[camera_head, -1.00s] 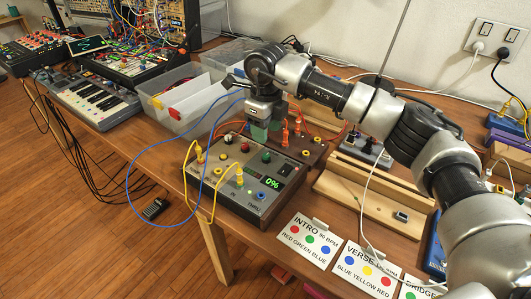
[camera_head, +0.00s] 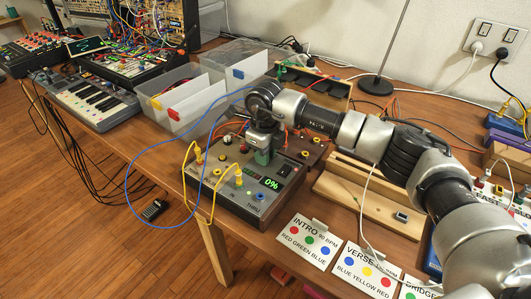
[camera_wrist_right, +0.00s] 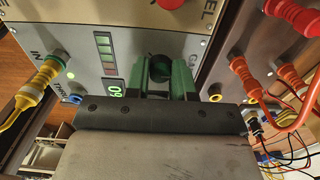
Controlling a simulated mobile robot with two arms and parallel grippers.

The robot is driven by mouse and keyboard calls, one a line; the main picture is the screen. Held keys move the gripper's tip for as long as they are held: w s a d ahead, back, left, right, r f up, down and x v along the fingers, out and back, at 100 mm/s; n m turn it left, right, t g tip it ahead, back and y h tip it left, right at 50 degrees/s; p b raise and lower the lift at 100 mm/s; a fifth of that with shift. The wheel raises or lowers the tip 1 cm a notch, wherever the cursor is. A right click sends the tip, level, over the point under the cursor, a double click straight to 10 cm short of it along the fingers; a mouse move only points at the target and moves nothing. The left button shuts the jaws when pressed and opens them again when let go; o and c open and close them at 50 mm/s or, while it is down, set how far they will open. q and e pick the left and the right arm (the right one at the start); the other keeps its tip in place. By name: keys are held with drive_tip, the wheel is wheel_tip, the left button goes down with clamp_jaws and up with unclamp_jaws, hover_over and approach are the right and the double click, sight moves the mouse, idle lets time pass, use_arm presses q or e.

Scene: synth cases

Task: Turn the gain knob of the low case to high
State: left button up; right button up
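In the right wrist view, the gripper's green fingers (camera_wrist_right: 160,84) stand on both sides of a dark round knob (camera_wrist_right: 160,67), beside a partly hidden label beginning with G. I cannot tell whether the fingers press on the knob. My left gripper is not in view.
Red and orange plugs (camera_wrist_right: 242,74) stand close on the panel to the right in the wrist view. A yellow plug (camera_wrist_right: 42,75) is on the left. Printed cards (camera_head: 308,241) and a wooden rack (camera_head: 350,200) lie right of the case. Clear bins (camera_head: 190,105) stand behind left.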

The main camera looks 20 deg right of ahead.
clamp_jaws()
